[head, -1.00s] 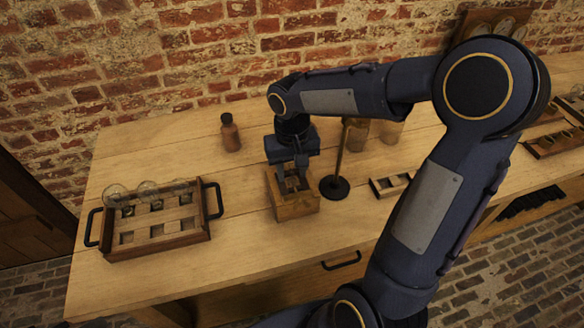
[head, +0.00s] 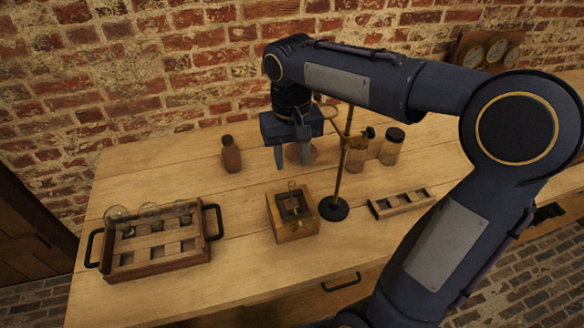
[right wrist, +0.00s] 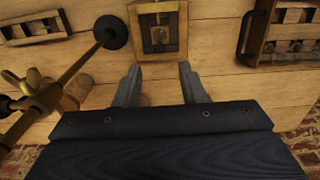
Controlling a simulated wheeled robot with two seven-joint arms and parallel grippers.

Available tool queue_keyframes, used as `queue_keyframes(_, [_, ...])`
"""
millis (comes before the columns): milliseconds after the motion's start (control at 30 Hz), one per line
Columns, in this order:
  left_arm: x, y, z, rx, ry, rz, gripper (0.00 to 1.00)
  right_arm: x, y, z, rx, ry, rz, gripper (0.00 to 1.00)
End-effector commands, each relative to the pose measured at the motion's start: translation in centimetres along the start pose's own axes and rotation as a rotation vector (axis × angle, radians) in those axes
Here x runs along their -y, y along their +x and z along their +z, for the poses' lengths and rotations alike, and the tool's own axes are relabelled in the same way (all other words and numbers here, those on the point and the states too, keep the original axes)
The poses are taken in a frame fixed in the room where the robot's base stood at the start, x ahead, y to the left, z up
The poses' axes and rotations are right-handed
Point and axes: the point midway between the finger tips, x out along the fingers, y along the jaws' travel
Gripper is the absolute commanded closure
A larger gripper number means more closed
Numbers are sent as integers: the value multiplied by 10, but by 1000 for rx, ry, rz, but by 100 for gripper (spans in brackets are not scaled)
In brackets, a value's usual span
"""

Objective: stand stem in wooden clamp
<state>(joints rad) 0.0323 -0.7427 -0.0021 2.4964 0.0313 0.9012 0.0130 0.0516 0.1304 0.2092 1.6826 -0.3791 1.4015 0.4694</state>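The wooden clamp (head: 290,232), a small box-like block with a dark square top, stands on the bench; it also shows at the top of the right wrist view (right wrist: 142,30). A thin stem (head: 292,186) with a small loop on top rises from the clamp's opening and looks about upright. Its lower end is hidden inside. My right gripper (head: 292,165) is open and empty, above and behind the clamp, apart from the stem. Its two spread fingers show in the right wrist view (right wrist: 160,68). My left gripper is not in view.
A metal stand (head: 334,208) with a tall rod rises close to the clamp's right. A handled tray (head: 155,262) with glass pieces lies left. A slotted wooden holder (head: 401,204) lies right. A brown bottle (head: 231,156) and jars (head: 391,148) stand behind.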

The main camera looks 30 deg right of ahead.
Motion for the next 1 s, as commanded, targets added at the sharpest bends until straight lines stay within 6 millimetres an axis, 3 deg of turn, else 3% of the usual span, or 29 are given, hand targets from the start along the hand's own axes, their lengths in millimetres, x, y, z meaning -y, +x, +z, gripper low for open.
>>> queue_keyframes(167, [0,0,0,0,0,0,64,-6,-9,21,-36,-16,-39,63])
queue_keyframes(400, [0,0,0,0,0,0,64,-14,7,110,-215,-69,-235,63])
queue_keyframes(600, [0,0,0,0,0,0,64,-5,34,160,-369,-82,-375,63])
queue_keyframes(733, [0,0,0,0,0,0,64,0,44,172,-418,-84,-415,63])
queue_keyframes(1000, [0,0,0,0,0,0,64,1,46,174,-427,-84,-423,63])
